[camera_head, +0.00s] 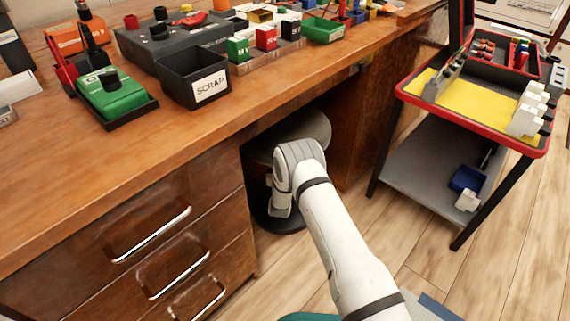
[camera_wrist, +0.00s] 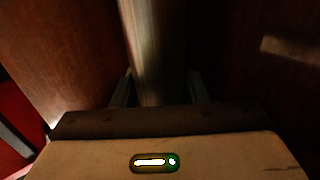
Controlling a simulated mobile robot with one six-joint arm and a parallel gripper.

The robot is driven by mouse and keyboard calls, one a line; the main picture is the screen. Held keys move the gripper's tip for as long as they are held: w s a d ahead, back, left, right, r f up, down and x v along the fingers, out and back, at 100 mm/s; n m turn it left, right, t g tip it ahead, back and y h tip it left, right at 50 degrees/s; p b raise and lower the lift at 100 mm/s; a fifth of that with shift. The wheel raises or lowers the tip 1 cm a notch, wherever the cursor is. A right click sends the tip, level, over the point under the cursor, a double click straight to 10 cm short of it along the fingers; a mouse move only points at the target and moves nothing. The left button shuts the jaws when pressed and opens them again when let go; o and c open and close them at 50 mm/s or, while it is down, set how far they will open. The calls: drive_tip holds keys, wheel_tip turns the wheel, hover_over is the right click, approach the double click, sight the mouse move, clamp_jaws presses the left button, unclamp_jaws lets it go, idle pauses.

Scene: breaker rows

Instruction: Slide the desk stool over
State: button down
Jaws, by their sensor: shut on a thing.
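The desk stool (camera_head: 308,126) stands in the knee space under the wooden desk. Its round grey seat shows just below the desk edge, and part of its dark round base shows on the floor. My arm reaches in front of it and covers much of it in the head view. In the wrist view, the stool's upright column (camera_wrist: 152,45) runs between the fingers of my gripper (camera_wrist: 158,92), which is shut on it. The fingers themselves are hidden in the head view.
The desk (camera_head: 130,150) has drawers on the left and a side panel on the right of the stool. A red-rimmed cart (camera_head: 412,100) stands to the right. Wooden floor (camera_head: 430,265) lies open in front. A scrap bin (camera_head: 193,78) sits on the desk.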

drive_tip(key=shift+a, duration=0.2)
drive_tip(key=shift+a, duration=2.1)
drive_tip(key=c, duration=0.7)
unclamp_jaws()
drive_tip(key=shift+d, duration=0.15)
drive_tip(key=shift+c, duration=0.2)
drive_tip(key=s+p, duration=0.3)
drive_tip(key=s, duration=0.5)
drive_tip(key=shift+d, duration=0.15)
